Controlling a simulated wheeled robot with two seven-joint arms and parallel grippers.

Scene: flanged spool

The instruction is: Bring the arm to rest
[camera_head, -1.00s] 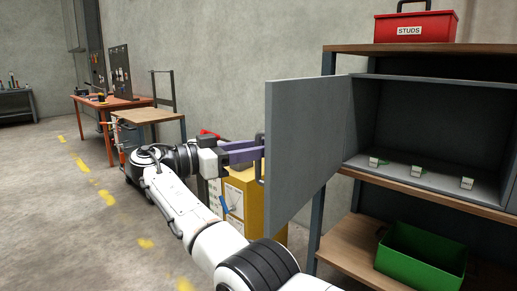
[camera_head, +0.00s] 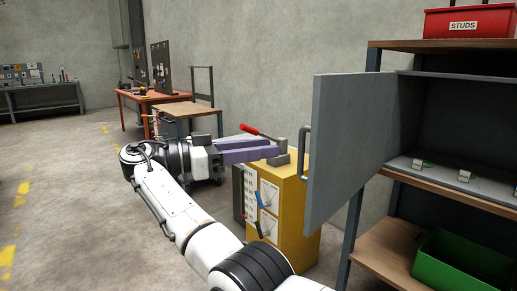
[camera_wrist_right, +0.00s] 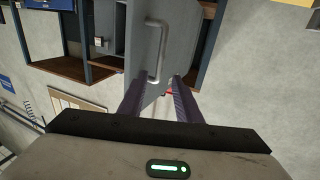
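My right gripper (camera_head: 282,149) reaches in from the bottom of the head view, its purple fingers level and pointing right. In the right wrist view its two fingers (camera_wrist_right: 158,88) stand apart with nothing between them. The grey cabinet door (camera_head: 345,140) stands swung open. Its bar handle (camera_head: 303,152) is just beyond the fingertips, apart from them, and also shows ahead of the fingers in the wrist view (camera_wrist_right: 156,52). My left gripper is in neither view.
A yellow cabinet (camera_head: 290,215) stands behind and below the gripper. The shelf unit (camera_head: 385,245) at right holds a green bin (camera_head: 455,262) and a red STUDS box (camera_head: 470,22). A wooden table (camera_head: 185,107) stands farther back. The floor at left is clear.

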